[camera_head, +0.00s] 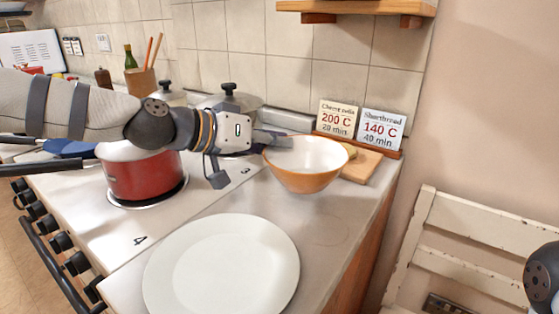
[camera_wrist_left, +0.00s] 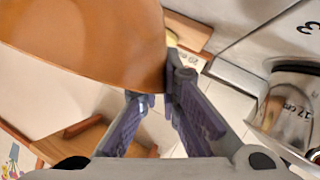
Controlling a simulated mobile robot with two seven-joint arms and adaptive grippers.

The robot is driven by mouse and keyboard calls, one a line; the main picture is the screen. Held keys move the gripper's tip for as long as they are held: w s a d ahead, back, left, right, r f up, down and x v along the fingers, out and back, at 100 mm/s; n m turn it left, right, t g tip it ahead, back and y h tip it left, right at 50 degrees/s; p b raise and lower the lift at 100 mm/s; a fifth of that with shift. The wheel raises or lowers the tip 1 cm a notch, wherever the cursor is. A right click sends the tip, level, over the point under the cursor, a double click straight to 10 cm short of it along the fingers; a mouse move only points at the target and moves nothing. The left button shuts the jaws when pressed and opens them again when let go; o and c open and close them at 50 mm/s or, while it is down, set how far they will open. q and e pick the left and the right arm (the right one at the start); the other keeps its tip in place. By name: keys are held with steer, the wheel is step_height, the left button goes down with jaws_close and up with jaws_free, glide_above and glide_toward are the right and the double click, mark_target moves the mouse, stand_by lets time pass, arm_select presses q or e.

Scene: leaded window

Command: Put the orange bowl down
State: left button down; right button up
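The orange bowl (camera_head: 306,181), white inside, is upright near the right end of the worktop, at the middle right of the head view. My left gripper (camera_head: 272,141) reaches it from the left and is shut on its rim. The bowl looks raised above the worktop, with a faint shadow below it. In the left wrist view the bowl's orange wall (camera_wrist_left: 90,35) fills the upper left, and the fingers of my left gripper (camera_wrist_left: 160,88) meet its edge. My right gripper is not in view.
A large white plate (camera_head: 222,268) lies in front on the worktop (camera_head: 325,232), with bare surface to its right. A wooden board (camera_head: 362,166) and two recipe cards (camera_head: 381,129) are behind the bowl. A red pot (camera_head: 145,176) stands left, below my arm.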

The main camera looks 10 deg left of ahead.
arm_select(q)
steer(key=shift+w+f+b, duration=0.15)
steer(key=shift+f+b, duration=0.05)
steer(key=shift+f, duration=0.8)
steer(key=shift+w+f+b, duration=0.15)
steer(key=shift+f+b, duration=0.05)
steer(key=shift+f, duration=0.75)
steer(key=c, duration=1.8)
jaws_free()
steer(key=shift+r, duration=0.15)
steer(key=p+v, duration=0.3)
steer(key=v, duration=0.9)
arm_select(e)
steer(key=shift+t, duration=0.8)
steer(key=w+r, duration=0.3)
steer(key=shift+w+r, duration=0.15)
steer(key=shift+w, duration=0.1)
arm_select(q)
steer(key=shift+a, duration=0.1)
